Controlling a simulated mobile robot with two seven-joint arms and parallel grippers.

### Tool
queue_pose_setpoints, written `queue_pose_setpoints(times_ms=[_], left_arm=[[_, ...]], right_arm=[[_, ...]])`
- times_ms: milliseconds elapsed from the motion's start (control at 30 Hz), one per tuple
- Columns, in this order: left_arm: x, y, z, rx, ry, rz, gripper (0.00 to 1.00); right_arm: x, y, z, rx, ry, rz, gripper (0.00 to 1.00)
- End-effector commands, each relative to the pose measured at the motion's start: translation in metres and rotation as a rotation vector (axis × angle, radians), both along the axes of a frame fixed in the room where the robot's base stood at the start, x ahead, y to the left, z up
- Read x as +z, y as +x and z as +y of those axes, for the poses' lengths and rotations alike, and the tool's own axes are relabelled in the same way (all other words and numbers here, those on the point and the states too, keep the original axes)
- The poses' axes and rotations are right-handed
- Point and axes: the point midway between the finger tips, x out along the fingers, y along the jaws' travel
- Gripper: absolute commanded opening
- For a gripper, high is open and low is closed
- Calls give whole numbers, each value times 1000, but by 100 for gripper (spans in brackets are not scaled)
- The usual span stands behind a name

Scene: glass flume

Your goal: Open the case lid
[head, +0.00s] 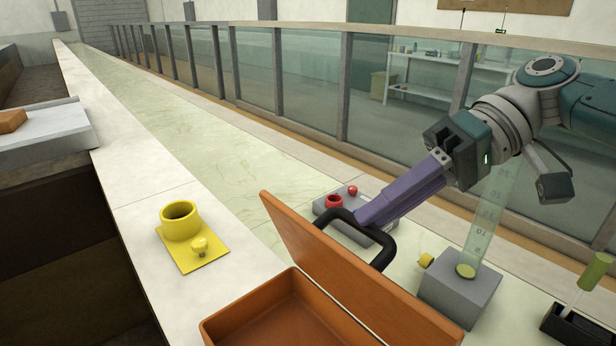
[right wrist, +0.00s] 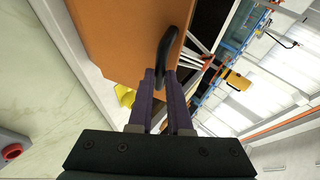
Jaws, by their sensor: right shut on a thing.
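The orange-brown case (head: 290,312) stands at the bottom middle of the head view, its inside showing empty where visible. Its lid (head: 345,262) is raised and stands steeply tilted on the right side of the case. A black loop handle (head: 385,245) is on the lid's outer face. My right gripper (head: 362,217) has purple fingers shut on the handle. In the right wrist view the fingers (right wrist: 166,85) close around the black handle (right wrist: 166,50), with the orange lid (right wrist: 115,35) beside it. My left gripper is not in view.
A yellow plate with a ring (head: 180,222) lies left of the case. A grey block with red parts (head: 325,208) stands behind the lid. A grey block with a clear scaled column (head: 460,295) and a black holder (head: 580,328) stand at right. The pale channel behind is clear.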

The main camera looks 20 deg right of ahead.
Motion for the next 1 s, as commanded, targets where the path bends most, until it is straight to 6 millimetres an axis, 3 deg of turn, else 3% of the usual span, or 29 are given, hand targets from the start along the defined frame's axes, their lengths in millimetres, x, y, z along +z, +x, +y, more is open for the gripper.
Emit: queue_pose_setpoints(times_ms=[167, 200, 467, 767, 1000], left_arm=[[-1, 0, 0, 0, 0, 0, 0], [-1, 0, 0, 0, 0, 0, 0], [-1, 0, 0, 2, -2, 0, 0], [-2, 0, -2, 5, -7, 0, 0], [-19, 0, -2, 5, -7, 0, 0]], right_arm=[[-8, -1, -2, -7, -15, 9, 0], [-8, -1, -2, -6, -16, 9, 19], [-6, -1, -1, -4, -11, 7, 47], [-3, 0, -4, -4, -10, 3, 47], [17, -3, -38, -6, -12, 0, 47]])
